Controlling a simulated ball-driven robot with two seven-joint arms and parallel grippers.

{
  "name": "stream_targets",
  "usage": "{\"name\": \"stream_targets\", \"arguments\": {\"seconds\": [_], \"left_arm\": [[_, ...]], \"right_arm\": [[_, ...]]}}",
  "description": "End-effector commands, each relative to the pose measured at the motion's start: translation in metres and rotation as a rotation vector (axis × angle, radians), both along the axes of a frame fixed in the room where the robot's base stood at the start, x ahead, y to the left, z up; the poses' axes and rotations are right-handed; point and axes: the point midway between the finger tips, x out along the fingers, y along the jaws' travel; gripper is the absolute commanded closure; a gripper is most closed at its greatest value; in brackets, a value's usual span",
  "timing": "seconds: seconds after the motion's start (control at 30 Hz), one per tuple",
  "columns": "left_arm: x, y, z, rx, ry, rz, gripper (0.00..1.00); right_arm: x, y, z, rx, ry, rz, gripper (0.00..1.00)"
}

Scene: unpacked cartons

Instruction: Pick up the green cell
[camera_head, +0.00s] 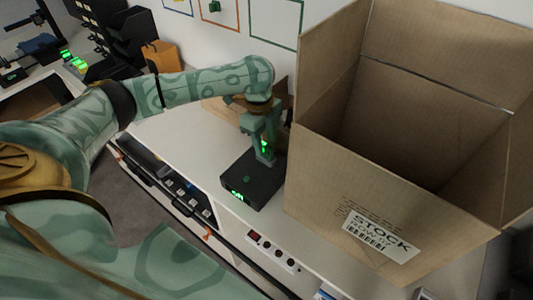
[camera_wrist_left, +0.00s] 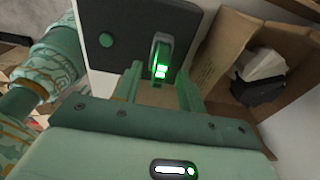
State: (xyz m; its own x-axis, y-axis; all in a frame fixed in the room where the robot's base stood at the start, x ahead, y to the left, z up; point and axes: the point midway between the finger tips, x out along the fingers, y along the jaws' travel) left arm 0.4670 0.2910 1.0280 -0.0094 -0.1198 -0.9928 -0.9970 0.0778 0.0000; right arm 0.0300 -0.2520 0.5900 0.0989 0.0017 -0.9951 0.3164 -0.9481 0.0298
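The green cell (camera_head: 265,147) has a lit green face and stands upright at the black charger box (camera_head: 262,188) on the white counter. In the left wrist view the cell (camera_wrist_left: 161,60) rises from the dark top of the box (camera_wrist_left: 129,33). My left gripper (camera_head: 262,143) is above the box, pointing down at the cell. In the left wrist view my left gripper's fingers (camera_wrist_left: 160,82) are apart, one on each side of the cell's line, with gaps visible. How far the fingertips reach along the cell is hard to tell. My right gripper is not in view.
A large open carton (camera_head: 350,185) stands close to the right of the box. A smaller open carton (camera_head: 222,108) is behind the gripper; the wrist view shows an open carton (camera_wrist_left: 225,50) with white and black items. An orange box (camera_head: 162,56) stands farther back. Some counter left of the box is clear.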

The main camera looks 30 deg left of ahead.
Motion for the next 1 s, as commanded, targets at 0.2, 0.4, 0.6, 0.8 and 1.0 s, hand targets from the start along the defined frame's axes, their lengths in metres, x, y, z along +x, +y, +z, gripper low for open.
{"name": "stream_targets", "arguments": {"seconds": [0.2,0.4,0.6,0.8,1.0], "left_arm": [[-0.001,-0.003,-0.028,0.001,0.0,-0.001,0.6],[-0.001,-0.003,-0.027,0.001,-0.001,-0.001,0.71],[-0.001,-0.003,-0.026,0.001,0.0,-0.001,1.0],[-0.001,-0.003,-0.026,0.001,-0.001,-0.001,1.0],[0.0,-0.003,-0.013,0.001,-0.002,-0.002,1.0]], "right_arm": [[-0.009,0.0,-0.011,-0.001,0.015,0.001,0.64],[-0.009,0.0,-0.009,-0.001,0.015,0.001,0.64],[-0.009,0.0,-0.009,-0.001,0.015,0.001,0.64],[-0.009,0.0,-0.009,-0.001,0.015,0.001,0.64],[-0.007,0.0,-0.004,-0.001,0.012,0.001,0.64]]}}
